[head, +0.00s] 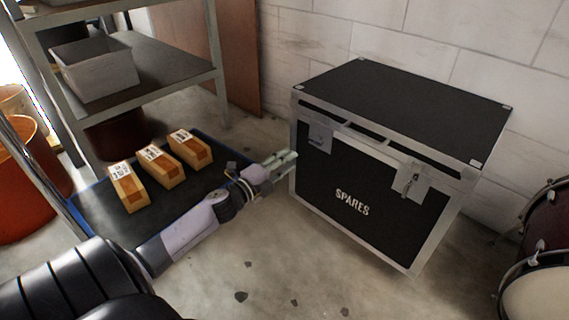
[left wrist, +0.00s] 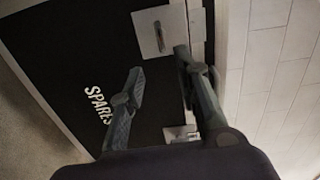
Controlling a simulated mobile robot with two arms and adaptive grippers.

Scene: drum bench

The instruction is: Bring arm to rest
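My left arm reaches in from the lower left in the head view. Its gripper (head: 284,163) is in front of the left end of a black case marked SPARES (head: 330,240). In the left wrist view the two fingers of the left gripper (left wrist: 160,75) stand apart with nothing between them. The case (left wrist: 60,50) and its silver latches lie behind the fingers there. I cannot tell whether the fingers touch the case. The case's lid (head: 400,105) looks down, with a dark gap along its front edge. My right gripper is in neither view.
Three labelled cardboard boxes (head: 163,165) lie on a dark low platform (head: 95,225) at the left. A metal shelf (head: 165,75) with a grey bin (head: 95,70) stands behind. Orange drums (head: 30,190) are far left. Drums (head: 540,290) stand at right. The floor in front is clear.

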